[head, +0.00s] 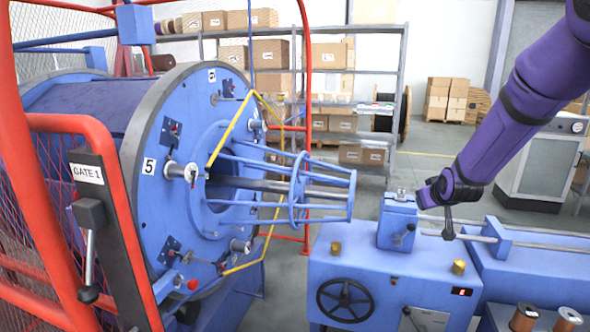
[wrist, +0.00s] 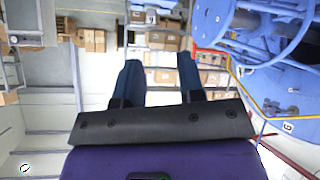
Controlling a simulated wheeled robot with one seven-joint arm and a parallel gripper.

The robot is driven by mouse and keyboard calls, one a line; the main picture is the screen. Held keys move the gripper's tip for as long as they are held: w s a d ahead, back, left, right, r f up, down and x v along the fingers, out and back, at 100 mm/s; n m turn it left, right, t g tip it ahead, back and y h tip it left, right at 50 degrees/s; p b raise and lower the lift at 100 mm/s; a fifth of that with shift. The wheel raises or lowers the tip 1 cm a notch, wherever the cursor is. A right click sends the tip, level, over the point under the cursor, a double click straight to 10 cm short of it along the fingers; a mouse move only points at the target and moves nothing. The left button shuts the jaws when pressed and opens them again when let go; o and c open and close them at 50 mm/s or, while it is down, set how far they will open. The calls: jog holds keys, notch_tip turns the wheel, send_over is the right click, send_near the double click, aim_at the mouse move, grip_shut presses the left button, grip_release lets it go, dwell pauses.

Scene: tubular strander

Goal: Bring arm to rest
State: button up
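My purple arm (head: 520,100) comes down from the upper right of the head view. Its lower end (head: 455,188) is above the right side of the blue machine bed, close to the small blue block (head: 397,220) in the picture. I cannot tell how far apart they are. My gripper (wrist: 160,70) shows in the wrist view with its two dark blue fingers well apart and nothing between them. Its fingers are hard to make out in the head view. The wrist picture is upside down, with shelves beyond the fingers.
A large blue drum (head: 160,130) with a cone-shaped cage (head: 310,195) stands at left behind red guard rails (head: 120,235). A handwheel (head: 344,300) and brass knobs are on the machine bed (head: 385,268). Spools stand at lower right. Shelves with boxes (head: 270,55) stand behind.

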jog(key=s+a+r+m+g, duration=0.1)
jog(key=s+a+r, duration=0.1)
jog(key=s+r, duration=0.65)
jog(key=s+a+r+g, duration=0.15)
jog(key=s+r, duration=0.35)
jog(key=s, duration=0.6)
jog(key=s+a+r+g, duration=0.1)
jog(key=s, duration=0.9)
jog(key=s+a+r+g+y, duration=0.1)
jog(key=s+a, duration=0.1)
jog(key=s, duration=0.9)
jog(key=shift+s+r+m+g, duration=0.2)
jog(key=shift+s+m+g, duration=0.1)
jog(key=shift+m+g, duration=0.1)
